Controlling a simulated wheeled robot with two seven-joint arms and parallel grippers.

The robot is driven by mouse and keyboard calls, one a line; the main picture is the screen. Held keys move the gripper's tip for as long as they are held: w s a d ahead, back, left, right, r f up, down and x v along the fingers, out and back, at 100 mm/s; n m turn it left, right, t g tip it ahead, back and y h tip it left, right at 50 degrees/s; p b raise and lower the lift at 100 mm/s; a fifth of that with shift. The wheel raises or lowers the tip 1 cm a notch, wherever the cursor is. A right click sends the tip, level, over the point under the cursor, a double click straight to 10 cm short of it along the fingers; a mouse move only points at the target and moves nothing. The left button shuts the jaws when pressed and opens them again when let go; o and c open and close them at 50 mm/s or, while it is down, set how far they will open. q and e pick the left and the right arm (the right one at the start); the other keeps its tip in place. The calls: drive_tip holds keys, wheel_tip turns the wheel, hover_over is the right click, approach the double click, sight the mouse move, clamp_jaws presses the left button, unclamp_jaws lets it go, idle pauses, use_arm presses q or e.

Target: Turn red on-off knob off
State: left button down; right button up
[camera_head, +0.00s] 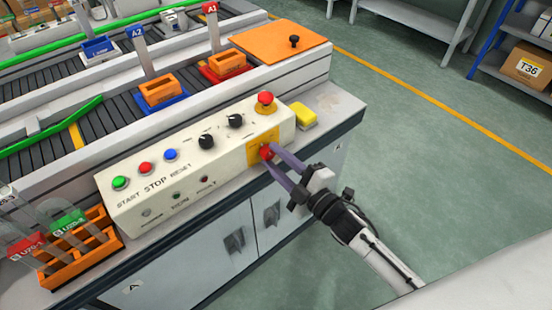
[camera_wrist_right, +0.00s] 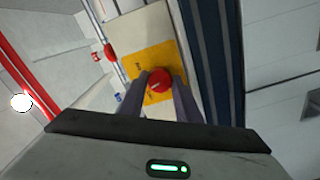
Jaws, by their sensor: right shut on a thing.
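The red on-off knob (camera_head: 266,152) sits on a yellow plate (camera_head: 254,154) at the right end of the control box's front face. My right gripper (camera_head: 270,158) reaches it from the lower right in the head view and is shut on the knob. In the right wrist view the red knob (camera_wrist_right: 159,81) lies between the two purple-grey fingers (camera_wrist_right: 160,92), with the yellow plate (camera_wrist_right: 150,58) behind it. The labels on the plate are too small to read. My left gripper is not in view.
The white control box (camera_head: 190,165) carries green, red and blue buttons, black dials and a red emergency button (camera_head: 265,98) on top. A yellow block (camera_head: 302,117) lies right of it. An orange rack (camera_head: 82,258) stands at the left.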

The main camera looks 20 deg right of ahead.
drive_tip(key=n+b, duration=0.1)
drive_tip(key=n, duration=0.4)
drive_tip(key=shift+n, duration=0.4)
idle(0.3)
drive_tip(key=o, duration=1.1)
drive_tip(key=shift+c, duration=0.2)
drive_tip(key=shift+s, duration=0.15)
drive_tip(key=v, duration=1)
drive_tip(key=shift+b, duration=0.3)
